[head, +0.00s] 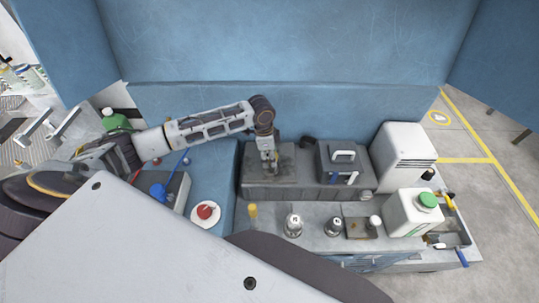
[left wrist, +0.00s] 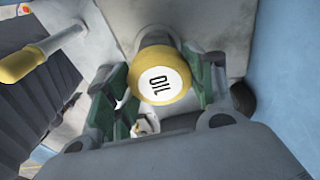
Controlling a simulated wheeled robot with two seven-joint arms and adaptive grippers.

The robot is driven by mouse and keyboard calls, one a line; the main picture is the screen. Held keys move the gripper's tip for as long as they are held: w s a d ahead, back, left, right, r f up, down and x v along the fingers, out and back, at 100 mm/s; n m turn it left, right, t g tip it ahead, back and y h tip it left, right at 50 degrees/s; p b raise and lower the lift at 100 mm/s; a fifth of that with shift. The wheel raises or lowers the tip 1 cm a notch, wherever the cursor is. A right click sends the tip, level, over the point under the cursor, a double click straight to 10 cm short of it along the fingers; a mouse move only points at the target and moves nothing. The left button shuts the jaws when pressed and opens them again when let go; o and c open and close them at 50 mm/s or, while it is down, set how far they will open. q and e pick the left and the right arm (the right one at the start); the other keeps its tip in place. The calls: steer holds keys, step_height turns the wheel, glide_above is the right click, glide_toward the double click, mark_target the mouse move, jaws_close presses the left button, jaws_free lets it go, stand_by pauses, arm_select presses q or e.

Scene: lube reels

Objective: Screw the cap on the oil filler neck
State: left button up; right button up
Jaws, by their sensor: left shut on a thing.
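The yellow cap (left wrist: 160,82) has a round white label reading OIL. It faces the left wrist camera and sits between the green finger pads of my left gripper (left wrist: 155,88), which is shut on it. The grey filler neck (left wrist: 154,39) shows just behind the cap. Where they meet is hidden by the cap, so I cannot tell whether the threads are engaged. In the head view my left gripper (head: 268,166) points down over the grey engine block (head: 285,193). The cap is too small to make out there. My right gripper is not in view.
A yellow-handled dipstick (left wrist: 22,63) stands close by in the left wrist view. A blue wall (head: 290,55) rises behind.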

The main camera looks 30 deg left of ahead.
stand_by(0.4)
arm_select(q)
steer(key=shift+m, duration=2)
steer(key=shift+m+g, duration=0.3)
steer(key=shift+m, duration=0.3)
steer(key=shift+m, duration=1.2)
steer(key=shift+m+g, duration=0.3)
steer(key=shift+m, duration=1.1)
steer(key=shift+m, duration=2.6)
